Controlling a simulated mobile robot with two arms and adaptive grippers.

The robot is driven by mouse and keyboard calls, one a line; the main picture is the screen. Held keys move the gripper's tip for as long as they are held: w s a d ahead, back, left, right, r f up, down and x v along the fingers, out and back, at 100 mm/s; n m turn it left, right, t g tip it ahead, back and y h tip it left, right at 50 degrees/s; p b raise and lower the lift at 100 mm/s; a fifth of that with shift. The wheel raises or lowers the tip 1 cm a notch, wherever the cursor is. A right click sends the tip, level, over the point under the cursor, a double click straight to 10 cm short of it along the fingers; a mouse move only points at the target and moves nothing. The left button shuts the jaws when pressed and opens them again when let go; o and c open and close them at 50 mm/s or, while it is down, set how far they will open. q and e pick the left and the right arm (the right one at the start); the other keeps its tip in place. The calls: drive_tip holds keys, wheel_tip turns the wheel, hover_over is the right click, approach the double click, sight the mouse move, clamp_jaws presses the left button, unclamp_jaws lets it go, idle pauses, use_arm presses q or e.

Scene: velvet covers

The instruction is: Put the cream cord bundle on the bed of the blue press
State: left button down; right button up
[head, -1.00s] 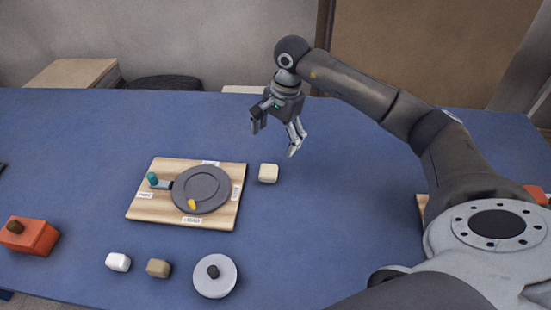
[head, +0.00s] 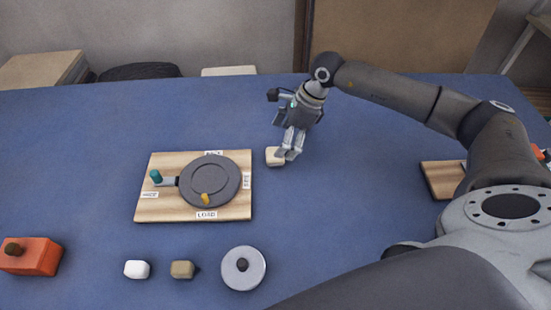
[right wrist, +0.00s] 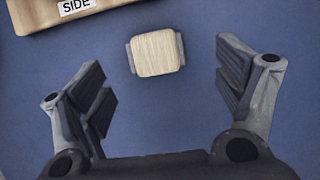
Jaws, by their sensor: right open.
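A cream block-like bundle (head: 272,157) lies on the blue table just right of a wooden board. I cannot make out a blue press in these frames. My left gripper is not in view.
The wooden board (head: 152,210) carries a dark grey turntable (head: 208,180) with a teal-knobbed lever and labels. A white bundle (head: 137,269), a tan bundle (head: 182,269), a round grey lid (head: 243,269) and an orange block (head: 32,258) stand in front. Another board (head: 438,178) is partly hidden at right.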

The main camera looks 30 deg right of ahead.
sight(271, 161)
drive_tip(key=x, duration=0.1)
drive_tip(key=b+x, duration=0.1)
drive_tip(key=x, duration=0.1)
drive_tip(key=b+x, duration=0.1)
drive_tip(key=shift+s+a+f, duration=0.1)
drive_tip(key=shift+s+f, duration=0.2)
drive_tip(key=shift+s, duration=0.1)
drive_tip(key=shift+w+a+f, duration=0.15)
drive_tip(key=shift+f, duration=0.15)
drive_tip(key=shift+c, duration=0.4)
drive_tip(key=c, duration=0.9)
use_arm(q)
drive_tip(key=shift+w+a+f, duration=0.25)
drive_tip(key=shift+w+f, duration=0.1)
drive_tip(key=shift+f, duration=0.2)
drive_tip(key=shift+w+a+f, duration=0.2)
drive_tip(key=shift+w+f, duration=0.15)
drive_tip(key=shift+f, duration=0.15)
use_arm(e)
drive_tip(key=shift+c, duration=0.2)
drive_tip(key=shift+r, duration=0.1)
